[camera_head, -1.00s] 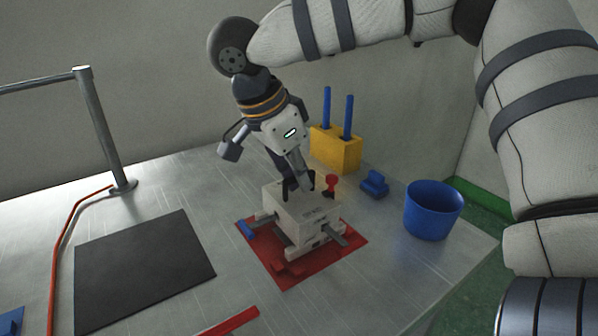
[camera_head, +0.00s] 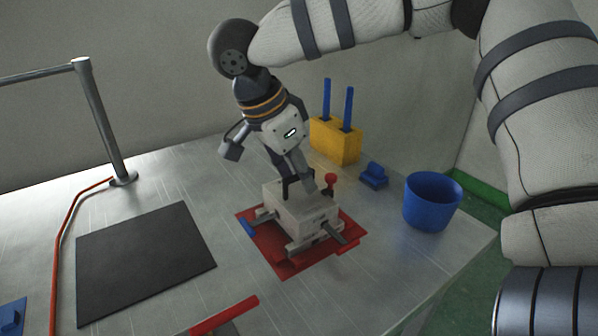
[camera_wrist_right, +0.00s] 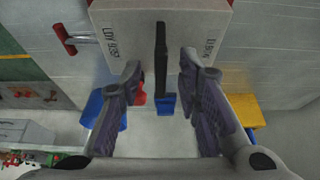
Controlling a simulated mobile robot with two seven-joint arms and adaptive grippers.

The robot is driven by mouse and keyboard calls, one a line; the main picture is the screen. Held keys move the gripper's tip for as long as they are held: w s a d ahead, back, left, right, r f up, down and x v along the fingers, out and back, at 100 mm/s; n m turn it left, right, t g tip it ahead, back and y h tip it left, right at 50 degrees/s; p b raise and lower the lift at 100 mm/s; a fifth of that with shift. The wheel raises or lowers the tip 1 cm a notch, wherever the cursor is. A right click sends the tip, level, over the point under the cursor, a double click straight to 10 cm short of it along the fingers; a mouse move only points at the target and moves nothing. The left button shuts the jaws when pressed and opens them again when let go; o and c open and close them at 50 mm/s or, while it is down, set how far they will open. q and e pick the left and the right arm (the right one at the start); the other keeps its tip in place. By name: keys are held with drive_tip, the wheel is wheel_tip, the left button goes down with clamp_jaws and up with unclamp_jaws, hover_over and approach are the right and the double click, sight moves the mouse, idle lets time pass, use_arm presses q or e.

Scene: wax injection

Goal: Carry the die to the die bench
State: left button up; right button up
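The die is a light grey block (camera_head: 302,208) with dark lettering on its top and a dark handle. It sits in a metal fixture on a red mat (camera_head: 278,262). My right gripper (camera_head: 300,185) is just above the die, pointing down. In the right wrist view the die (camera_wrist_right: 200,25) is close at the top, and its black handle (camera_wrist_right: 161,60) runs between the two fingers (camera_wrist_right: 160,95), with a gap on each side. The right gripper is open. My left gripper is not in view. I cannot pick out the die bench.
A black mat (camera_head: 145,262) lies left on the metal table. A yellow block with blue rods (camera_head: 335,140), a small blue part (camera_head: 373,176) and a blue bucket (camera_head: 432,203) stand behind and right. A metal post (camera_head: 103,125) and orange cable (camera_head: 60,250) are left.

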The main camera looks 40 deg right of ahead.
drive_tip(key=shift+f, duration=0.1)
drive_tip(key=v, duration=1.2)
